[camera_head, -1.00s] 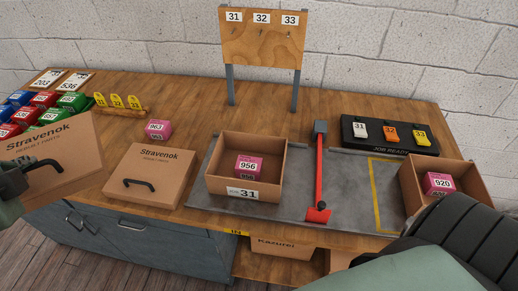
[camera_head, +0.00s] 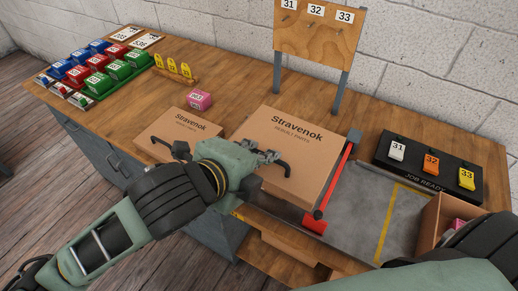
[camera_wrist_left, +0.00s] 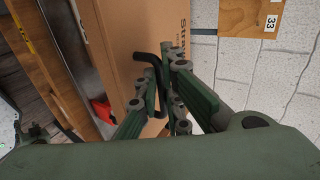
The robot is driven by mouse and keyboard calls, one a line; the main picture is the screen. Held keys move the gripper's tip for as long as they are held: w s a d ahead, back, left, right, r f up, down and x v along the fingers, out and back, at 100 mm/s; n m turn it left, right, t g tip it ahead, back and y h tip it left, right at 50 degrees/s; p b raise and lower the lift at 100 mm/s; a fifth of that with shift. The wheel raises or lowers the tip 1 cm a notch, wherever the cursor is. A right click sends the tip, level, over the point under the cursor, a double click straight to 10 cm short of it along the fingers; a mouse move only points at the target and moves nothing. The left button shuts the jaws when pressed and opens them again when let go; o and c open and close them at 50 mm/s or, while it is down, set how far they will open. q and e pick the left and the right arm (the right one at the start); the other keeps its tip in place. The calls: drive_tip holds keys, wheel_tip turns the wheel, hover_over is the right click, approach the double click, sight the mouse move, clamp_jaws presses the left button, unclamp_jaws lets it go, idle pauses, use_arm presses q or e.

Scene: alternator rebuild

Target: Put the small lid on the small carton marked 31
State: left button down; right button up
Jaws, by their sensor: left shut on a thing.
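My left gripper (camera_head: 270,158) is shut on the black handle of a brown Stravenok lid (camera_head: 293,135). The lid is over the grey mat, where it hides the small carton marked 31; I cannot tell if it touches the carton. The wrist view shows the gripper fingers (camera_wrist_left: 158,92) at the handle, with the lid (camera_wrist_left: 150,30) behind. A second Stravenok lid (camera_head: 183,126) with a handle lies on the table to the left, partly behind my left arm. Which lid is smaller is hard to tell. My right gripper is out of view.
A red-armed stop (camera_head: 315,224) stands right of the held lid. The job-ready tray (camera_head: 408,178) holds tags 31, 32 and 33. An open carton (camera_head: 432,226) is at the right. A pink box (camera_head: 199,98) and coloured bins (camera_head: 97,86) are at the left.

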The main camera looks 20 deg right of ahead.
sight(238, 141)
use_arm(q)
drive_tip(key=w+f, duration=0.2)
drive_tip(key=w, duration=0.1)
drive_tip(key=w+f+p, duration=0.1)
drive_tip(key=w+f, duration=0.1)
drive_tip(key=w, duration=0.2)
drive_tip(key=w+f+p, duration=0.1)
drive_tip(key=w+f, duration=0.1)
drive_tip(key=w, duration=0.2)
drive_tip(key=shift+d+f, duration=0.2)
drive_tip(key=shift+d, duration=0.15)
wheel_tip(238, 141, down, 4)
drive_tip(key=shift+f+p, duration=0.1)
drive_tip(key=shift+p, duration=0.5)
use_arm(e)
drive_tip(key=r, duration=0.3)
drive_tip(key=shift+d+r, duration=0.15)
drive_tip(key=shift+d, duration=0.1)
use_arm(q)
drive_tip(key=c, duration=1.9)
unclamp_jaws()
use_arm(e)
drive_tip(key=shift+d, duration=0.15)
